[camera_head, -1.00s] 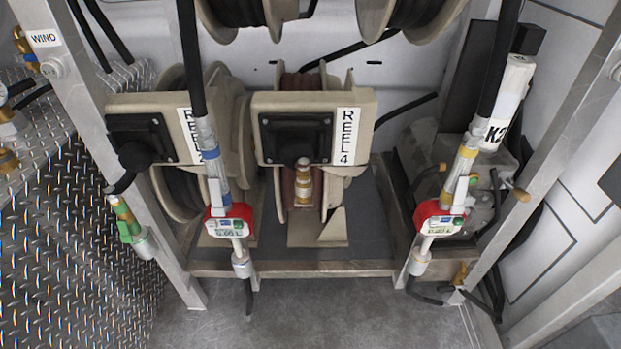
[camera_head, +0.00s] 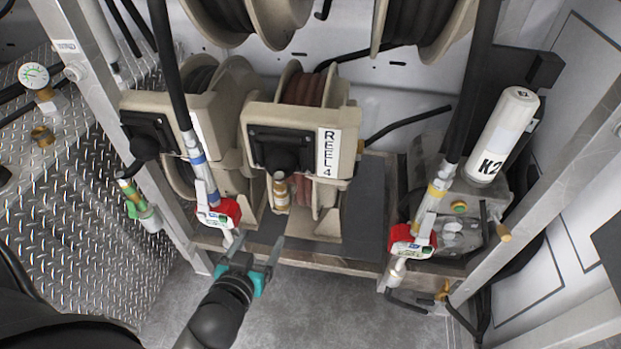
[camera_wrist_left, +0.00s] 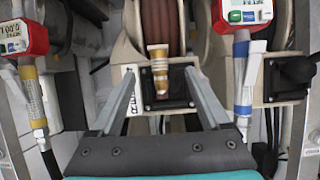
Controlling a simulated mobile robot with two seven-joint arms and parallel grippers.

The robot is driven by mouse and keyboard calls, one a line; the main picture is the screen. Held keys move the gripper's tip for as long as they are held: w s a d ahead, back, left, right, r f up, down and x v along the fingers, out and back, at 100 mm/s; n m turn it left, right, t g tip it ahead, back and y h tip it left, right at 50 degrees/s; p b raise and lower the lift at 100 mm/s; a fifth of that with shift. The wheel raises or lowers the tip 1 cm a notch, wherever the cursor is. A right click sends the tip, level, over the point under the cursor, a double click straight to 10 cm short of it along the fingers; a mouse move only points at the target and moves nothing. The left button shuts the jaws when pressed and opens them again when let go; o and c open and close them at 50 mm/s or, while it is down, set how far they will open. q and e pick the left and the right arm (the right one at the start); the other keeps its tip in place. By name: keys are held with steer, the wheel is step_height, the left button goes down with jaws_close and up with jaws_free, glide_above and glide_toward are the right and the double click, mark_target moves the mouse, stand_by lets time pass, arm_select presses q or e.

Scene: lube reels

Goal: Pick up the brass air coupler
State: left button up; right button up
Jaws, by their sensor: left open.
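The brass air coupler (camera_head: 281,190) hangs upright below the black plate of Reel 4, at the front of its red hose. It also shows in the left wrist view (camera_wrist_left: 159,68), between my fingers but beyond their tips. My left gripper (camera_head: 258,245) is open and empty, low in front of the reel frame and below the coupler. It also fills the lower part of the left wrist view (camera_wrist_left: 161,75). There is a gap between the gripper and the coupler in the head view. My right gripper is not in view.
A red-handled metered nozzle (camera_head: 217,213) hangs just left of my left gripper. Another red nozzle (camera_head: 411,240) hangs at the right. Reel 4 (camera_head: 301,140) sits above the frame's lower rail (camera_head: 320,264). The floor in front is clear.

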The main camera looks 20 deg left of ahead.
arm_select(q)
step_height(320, 180, up, 2)
steer(key=b, duration=0.2)
glide_toward(279, 199)
steer(key=shift+t, duration=0.3)
steer(key=x, duration=0.5)
steer(key=shift+f, duration=0.45)
steer(key=shift+x, duration=0.95)
steer(key=shift+b+x, duration=0.55)
steer(key=shift+x, duration=1.7)
steer(key=shift+r, duration=0.2)
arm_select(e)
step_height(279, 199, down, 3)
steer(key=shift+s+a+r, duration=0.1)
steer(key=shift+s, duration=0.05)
arm_select(q)
jaws_close()
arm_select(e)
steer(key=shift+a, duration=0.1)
